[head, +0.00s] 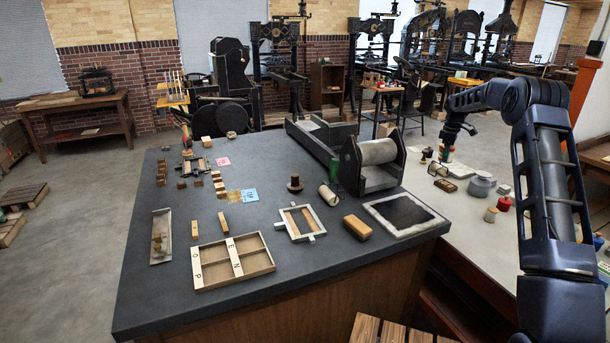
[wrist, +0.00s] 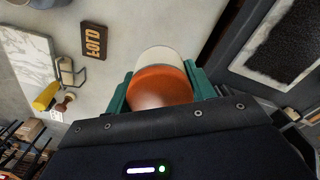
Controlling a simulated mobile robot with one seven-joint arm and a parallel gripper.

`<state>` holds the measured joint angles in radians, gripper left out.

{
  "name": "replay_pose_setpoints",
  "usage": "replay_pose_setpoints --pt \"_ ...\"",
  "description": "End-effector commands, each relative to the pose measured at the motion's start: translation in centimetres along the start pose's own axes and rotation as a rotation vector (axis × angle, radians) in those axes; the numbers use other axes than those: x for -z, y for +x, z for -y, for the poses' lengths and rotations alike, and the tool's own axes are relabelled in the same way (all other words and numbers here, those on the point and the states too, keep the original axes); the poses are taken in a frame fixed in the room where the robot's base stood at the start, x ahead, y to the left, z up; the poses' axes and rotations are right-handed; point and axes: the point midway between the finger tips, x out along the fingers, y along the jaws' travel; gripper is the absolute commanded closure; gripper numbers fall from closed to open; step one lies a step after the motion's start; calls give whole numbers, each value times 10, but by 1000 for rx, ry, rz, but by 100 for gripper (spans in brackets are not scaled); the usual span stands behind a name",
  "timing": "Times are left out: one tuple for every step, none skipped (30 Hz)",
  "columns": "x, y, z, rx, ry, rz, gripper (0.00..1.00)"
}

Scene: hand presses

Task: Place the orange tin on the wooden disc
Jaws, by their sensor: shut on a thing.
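My gripper (wrist: 161,80) has teal fingers and is shut on the orange tin (wrist: 160,90) in the wrist view. A pale cream round part shows just beyond the orange; I cannot tell whether it belongs to the tin.
The pale table holds a grey pot (head: 481,187), a red jar (head: 504,204) and other small things. In the wrist view a lettered plate (wrist: 94,42), a marble slab (wrist: 25,58) and a yellow-handled tool (wrist: 46,95) lie around. The black ink slab (head: 405,215) sits on the dark table.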

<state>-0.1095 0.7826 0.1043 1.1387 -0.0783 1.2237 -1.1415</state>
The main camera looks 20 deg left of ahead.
Motion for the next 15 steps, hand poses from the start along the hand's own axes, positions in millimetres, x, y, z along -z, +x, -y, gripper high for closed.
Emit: replay_pose_setpoints --pt "21 -11 -2 -3 -15 -3 75" --pt "33 -18 -2 -4 -21 -3 75" --pt "48 -28 -2 -4 -29 -3 75" --pt "59 -34 -2 -4 -35 -3 75" --pt "71 -42 -1 -3 -42 -3 75" --pt "85 -52 0 -4 -48 -3 75" --pt "96 -58 1 -4 -52 -3 75" --pt "106 -64 3 -4 -56 -2 75" --pt "118 -74 5 -4 -61 -3 75" --pt "128 -80 7 -3 -65 -2 75" --pt "137 -86 8 -4 -68 -3 75" --pt "148 -94 11 -4 -71 -3 75" --pt "155 -99 13 -3 -72 -2 75" --pt "161 -103 15 -3 -74 -2 75" --pt "168 -108 17 -2 -76 -2 75"
